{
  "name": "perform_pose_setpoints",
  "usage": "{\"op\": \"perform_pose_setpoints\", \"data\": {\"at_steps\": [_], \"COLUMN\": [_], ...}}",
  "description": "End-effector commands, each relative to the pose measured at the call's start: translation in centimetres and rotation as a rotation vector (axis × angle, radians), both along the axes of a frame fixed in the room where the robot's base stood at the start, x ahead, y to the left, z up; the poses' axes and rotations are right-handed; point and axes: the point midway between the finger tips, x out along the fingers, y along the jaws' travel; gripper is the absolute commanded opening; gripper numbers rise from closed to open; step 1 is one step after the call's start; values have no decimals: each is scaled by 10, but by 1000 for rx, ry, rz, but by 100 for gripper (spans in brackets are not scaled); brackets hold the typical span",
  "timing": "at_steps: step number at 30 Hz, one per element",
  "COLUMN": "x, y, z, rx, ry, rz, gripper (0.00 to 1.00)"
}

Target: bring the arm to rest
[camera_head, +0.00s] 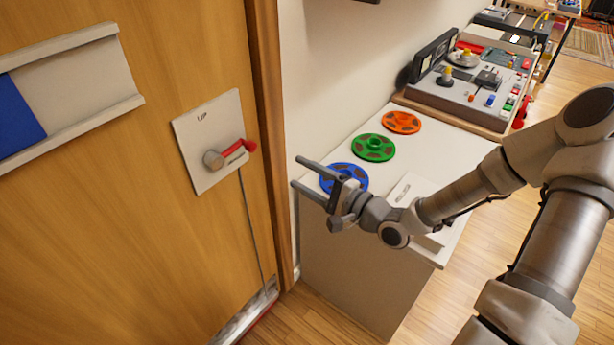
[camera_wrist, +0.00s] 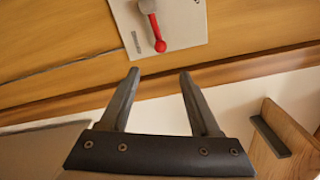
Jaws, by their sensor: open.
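My gripper (camera_head: 303,174) is open and empty. In the head view it reaches left over the near end of the white counter (camera_head: 455,170), with its fingers pointing toward the wooden door (camera_head: 110,230). In the wrist view the two fingers (camera_wrist: 158,95) stand apart with nothing between them. A white switch plate (camera_head: 215,140) marked "UP" is on the door, with a lever that has a red tip (camera_head: 249,146). The red-tipped lever (camera_wrist: 159,45) is beyond the fingertips in the wrist view, apart from them.
A blue reel (camera_head: 350,178), a green reel (camera_head: 373,147) and an orange reel (camera_head: 402,122) lie on the counter. A control panel (camera_head: 470,85) with knobs and buttons stands behind them. A blue panel (camera_head: 18,115) sits in a rail on the door. Wooden floor (camera_head: 570,110) is open at right.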

Motion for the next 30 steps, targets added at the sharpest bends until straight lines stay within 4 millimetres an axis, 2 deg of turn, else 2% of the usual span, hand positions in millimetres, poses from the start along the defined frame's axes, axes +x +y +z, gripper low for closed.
{"op": "perform_pose_setpoints", "data": {"at_steps": [5,20,23,26,30], "x": [-6,-5,-4,-1,7], "y": [-6,-6,-8,-16,-45], "z": [0,-1,-11,-28,-52], "rx": [1,-12,-97,-280,-636], "ry": [1,0,-7,-25,-63], "rz": [0,1,2,5,10], "gripper": [63,63,63,63,63]}}
